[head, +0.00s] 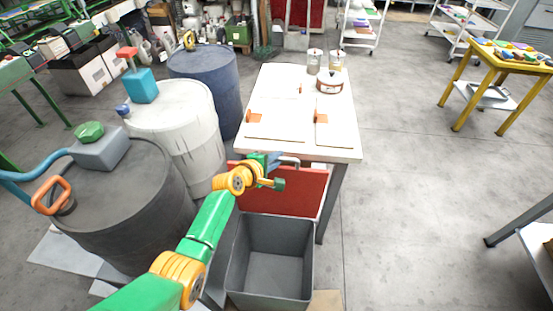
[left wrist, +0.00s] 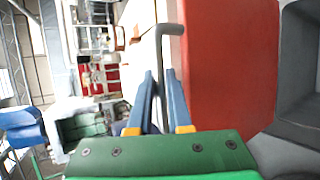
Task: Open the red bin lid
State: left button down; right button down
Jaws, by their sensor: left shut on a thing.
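The red bin lid (head: 308,190) stands raised, near upright, behind the open grey bin (head: 282,235) and in front of the table's near edge. Its grey bar handle (head: 290,161) is at its top edge. My left gripper (head: 274,161) is at this handle. In the left wrist view the blue fingers of my left gripper (left wrist: 161,75) are closed around the grey handle (left wrist: 160,45), with the red lid (left wrist: 228,65) to the right. The bin's inside shows and looks empty. My right gripper is not in view.
A white-topped table (head: 290,95) with papers and cans stands behind the lid. Large drums, dark (head: 120,205), white (head: 180,125) and blue (head: 205,75), crowd the left side. The floor right of the bin (head: 420,180) is clear.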

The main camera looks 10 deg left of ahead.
pick_arm(q)
jog(key=c, duration=0.8)
grip_release()
jog(key=shift+c, duration=0.2)
jog(key=p+v, duration=0.3)
jog(key=v, duration=0.4)
jog(key=shift+s, duration=0.1)
